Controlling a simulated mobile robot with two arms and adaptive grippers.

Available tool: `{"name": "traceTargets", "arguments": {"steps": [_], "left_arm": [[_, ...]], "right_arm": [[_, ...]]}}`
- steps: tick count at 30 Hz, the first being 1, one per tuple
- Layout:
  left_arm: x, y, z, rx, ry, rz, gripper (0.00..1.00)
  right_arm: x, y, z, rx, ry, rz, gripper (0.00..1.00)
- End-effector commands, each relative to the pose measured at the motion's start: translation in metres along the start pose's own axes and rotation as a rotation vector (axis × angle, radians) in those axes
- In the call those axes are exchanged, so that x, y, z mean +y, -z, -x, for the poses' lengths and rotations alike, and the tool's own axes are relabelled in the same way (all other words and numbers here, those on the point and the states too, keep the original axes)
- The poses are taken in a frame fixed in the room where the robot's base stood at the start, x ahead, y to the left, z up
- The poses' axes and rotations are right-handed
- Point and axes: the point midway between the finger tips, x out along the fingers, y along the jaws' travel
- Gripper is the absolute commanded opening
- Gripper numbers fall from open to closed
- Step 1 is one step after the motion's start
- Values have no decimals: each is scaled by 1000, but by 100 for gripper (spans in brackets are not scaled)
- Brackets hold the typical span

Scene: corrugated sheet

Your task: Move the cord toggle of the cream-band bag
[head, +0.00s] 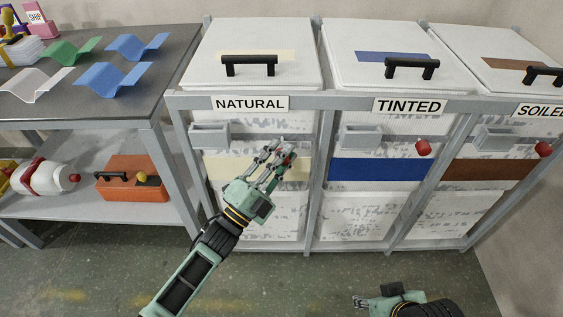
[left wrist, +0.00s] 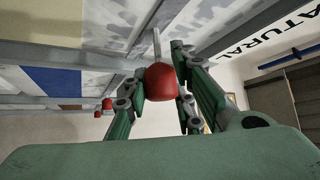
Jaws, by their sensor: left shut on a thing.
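The cream-band bag (head: 264,220) hangs in the NATURAL bay of the grey rack, with its cream band (head: 216,167) partly behind my left gripper. My left gripper (head: 283,154) is in front of this bag, near the bay's right post, and is shut on the red cord toggle. The toggle (left wrist: 160,82) shows clearly between the fingers in the left wrist view, with a pale cord running from it towards the bag. In the head view the fingers mostly hide it. My right gripper (head: 366,302) is low at the bottom right, away from the rack; its fingers are too small to judge.
The TINTED bag's blue band (head: 380,169) and red toggle (head: 423,147) are to the right. The SOILED bag's brown band (head: 486,172) and toggle (head: 543,149) are further right. A grey holder (head: 209,136) juts out left of my left gripper. A table (head: 130,98) stands left.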

Motion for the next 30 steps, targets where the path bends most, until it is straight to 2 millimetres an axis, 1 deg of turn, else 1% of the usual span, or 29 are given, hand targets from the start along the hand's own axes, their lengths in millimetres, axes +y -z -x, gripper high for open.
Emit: {"name": "traceTargets", "arguments": {"steps": [1,2,3,8,16,20,23,30], "left_arm": [[7,-1,3,-7,-14,7,0],[7,-1,3,-8,-14,7,0],[7,-1,3,-8,-15,7,24],[7,-1,3,-8,-13,6,38],[4,0,2,-4,-7,3,39],[3,-1,9,-5,-6,3,39],[4,-1,24,-6,-9,3,39],[5,0,76,-7,-11,4,39]], "right_arm": [[0,0,0,0,0,0,40],[0,0,0,0,0,0,40],[0,0,0,0,0,0,40],[0,0,0,0,1,1,40],[-1,2,0,3,2,-1,40],[-1,2,0,4,2,-1,40],[-1,2,0,2,2,-1,40],[-1,1,0,0,1,0,40]]}}
